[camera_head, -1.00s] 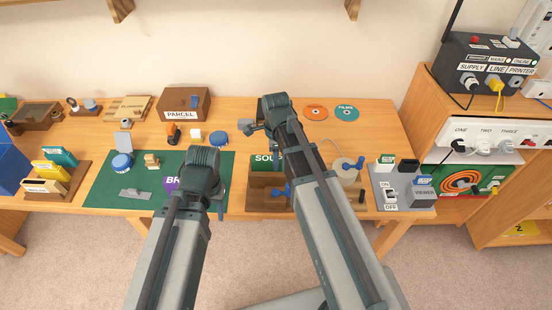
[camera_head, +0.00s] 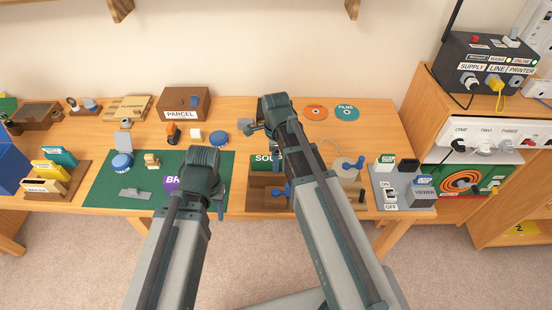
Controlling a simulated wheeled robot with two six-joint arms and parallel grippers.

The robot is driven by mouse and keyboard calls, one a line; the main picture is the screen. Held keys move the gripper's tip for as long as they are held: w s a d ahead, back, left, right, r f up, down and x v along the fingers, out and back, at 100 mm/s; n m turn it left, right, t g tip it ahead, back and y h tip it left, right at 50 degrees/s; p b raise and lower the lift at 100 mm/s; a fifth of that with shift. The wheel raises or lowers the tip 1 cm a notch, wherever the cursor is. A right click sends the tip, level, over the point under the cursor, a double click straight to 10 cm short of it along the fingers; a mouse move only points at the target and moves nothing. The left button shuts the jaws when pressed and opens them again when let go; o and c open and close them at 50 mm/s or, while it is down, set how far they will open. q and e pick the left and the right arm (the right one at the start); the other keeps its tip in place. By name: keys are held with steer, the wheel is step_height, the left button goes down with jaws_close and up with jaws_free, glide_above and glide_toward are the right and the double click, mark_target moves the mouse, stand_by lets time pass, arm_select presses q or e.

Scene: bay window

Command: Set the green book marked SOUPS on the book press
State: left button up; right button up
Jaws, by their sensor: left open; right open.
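The green book marked SOUPS (camera_head: 260,161) shows at the back of the brown wooden book press (camera_head: 262,203). My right arm covers its right part, and I cannot tell how far it rests on the press. The press has blue handles (camera_head: 280,190). My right gripper (camera_head: 250,128) is open and empty, beyond the book, with its arm crossing over the press. My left gripper (camera_head: 219,202) is open, at the right edge of the green mat, left of the press. A purple book (camera_head: 172,185) beside it is partly hidden by my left arm.
The green mat (camera_head: 105,190) holds a blue round item (camera_head: 122,161) and small pieces. A PARCEL box (camera_head: 184,103) stands behind. A tape dispenser (camera_head: 345,172) and a grey switch panel (camera_head: 400,195) are to the right. Table around the discs (camera_head: 346,113) is mostly clear.

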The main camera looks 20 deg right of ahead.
steer(key=shift+r+p, duration=3.55)
steer(key=s+a+n, duration=0.5)
steer(key=s+n, duration=0.2)
steer(key=n, duration=0.5)
steer(key=s+a+n+h, duration=0.1)
steer(key=s+a+n, duration=0.4)
steer(key=n, duration=0.8)
steer(key=shift+s+a, duration=0.25)
steer(key=shift+s, duration=0.9)
steer(key=shift+d, duration=0.15)
